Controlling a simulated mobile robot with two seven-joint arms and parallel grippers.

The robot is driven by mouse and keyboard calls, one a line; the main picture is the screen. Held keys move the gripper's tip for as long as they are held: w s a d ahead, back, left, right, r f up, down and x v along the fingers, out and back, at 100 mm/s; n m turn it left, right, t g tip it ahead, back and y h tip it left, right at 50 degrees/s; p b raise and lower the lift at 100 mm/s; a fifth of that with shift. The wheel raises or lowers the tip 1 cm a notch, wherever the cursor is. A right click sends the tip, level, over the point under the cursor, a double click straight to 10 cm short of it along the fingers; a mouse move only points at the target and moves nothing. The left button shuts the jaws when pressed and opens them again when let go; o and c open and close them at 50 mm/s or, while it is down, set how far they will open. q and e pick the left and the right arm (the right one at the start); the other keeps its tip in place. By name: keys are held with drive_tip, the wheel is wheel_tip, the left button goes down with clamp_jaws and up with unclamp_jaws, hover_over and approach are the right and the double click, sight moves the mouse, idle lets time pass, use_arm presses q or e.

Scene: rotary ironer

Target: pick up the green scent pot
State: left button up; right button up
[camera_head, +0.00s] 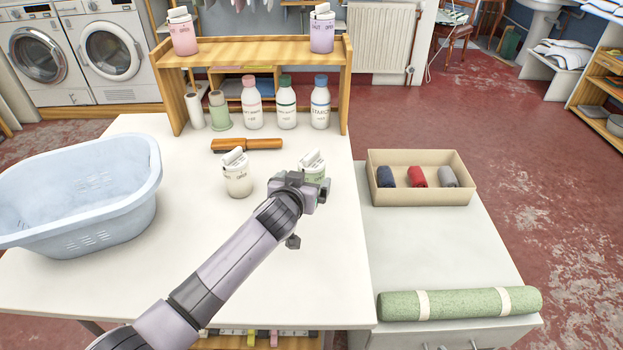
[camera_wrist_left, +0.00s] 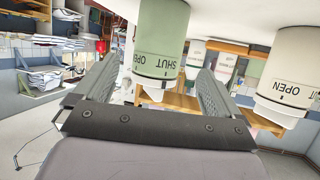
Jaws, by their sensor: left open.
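The green scent pot (camera_head: 313,171) stands on the white table, with a tilted white flap on top. My left gripper (camera_head: 305,186) is at its near side and hides its lower part. In the left wrist view, which is upside down, the pot (camera_wrist_left: 162,38) shows pale green with a band marked SHUT and OPEN. There my left gripper (camera_wrist_left: 158,84) is open, with one finger on either side of the pot. Whether a finger touches it I cannot tell. My right gripper is out of view.
A cream pot (camera_head: 237,178) stands just left of the green one. A wooden brush (camera_head: 246,145) and bottles (camera_head: 286,108) under a wooden shelf (camera_head: 250,50) are behind. A blue tub (camera_head: 85,195) is left; a tan box (camera_head: 420,190) with rolls is right.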

sight(308, 179)
use_arm(q)
drive_tip(key=shift+x, duration=2.45)
drive_tip(key=shift+s+d+f, duration=0.1)
drive_tip(key=shift+d, duration=0.05)
drive_tip(key=c, duration=1.2)
